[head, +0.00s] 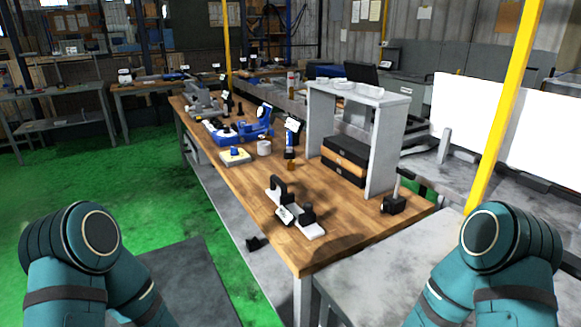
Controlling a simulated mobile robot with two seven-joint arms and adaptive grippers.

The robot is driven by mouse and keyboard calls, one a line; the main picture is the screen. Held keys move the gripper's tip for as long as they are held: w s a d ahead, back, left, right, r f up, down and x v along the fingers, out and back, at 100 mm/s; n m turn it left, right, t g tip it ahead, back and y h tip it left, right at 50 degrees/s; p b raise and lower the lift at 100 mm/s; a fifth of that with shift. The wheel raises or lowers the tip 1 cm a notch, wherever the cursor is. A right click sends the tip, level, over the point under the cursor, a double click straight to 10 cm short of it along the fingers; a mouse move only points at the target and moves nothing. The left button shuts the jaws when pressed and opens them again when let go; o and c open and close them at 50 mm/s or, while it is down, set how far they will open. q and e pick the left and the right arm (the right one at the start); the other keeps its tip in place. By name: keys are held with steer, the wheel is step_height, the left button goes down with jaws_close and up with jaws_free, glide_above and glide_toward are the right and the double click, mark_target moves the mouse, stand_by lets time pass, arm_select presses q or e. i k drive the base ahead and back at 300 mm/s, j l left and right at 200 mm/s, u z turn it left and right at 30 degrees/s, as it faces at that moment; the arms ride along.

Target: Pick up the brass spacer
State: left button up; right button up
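A small brown, brass-coloured piece (290,166) stands on the wooden workbench (240,186), just in front of a blue and black upright tool. It looks like the brass spacer, but it is too small to be certain. Nothing is seen holding it. Only upper parts of my two teal arms show, at the lower left and lower right corners. Neither gripper can be seen in the head view.
A white-based fixture with black posts (296,212) sits nearer on the bench. A grey riser shelf (386,150) with black-and-orange cases (345,158) stands to the right. A blue device (238,130), white cup (264,147) and black block (394,205) are nearby. Green floor lies left.

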mark_target(290, 162)
steer(key=i+j, duration=0.45)
steer(key=j, duration=0.15)
steer(key=i+j, duration=0.5)
steer(key=j, duration=0.15)
steer(key=i+j, duration=0.45)
steer(key=j, duration=0.15)
steer(key=i+j, duration=0.5)
steer(key=i+j+z, duration=0.15)
steer(key=j, duration=0.15)
steer(key=i+j+z, duration=0.2)
steer(key=j+z, duration=0.15)
steer(key=j, duration=0.25)
steer(key=i, duration=0.05)
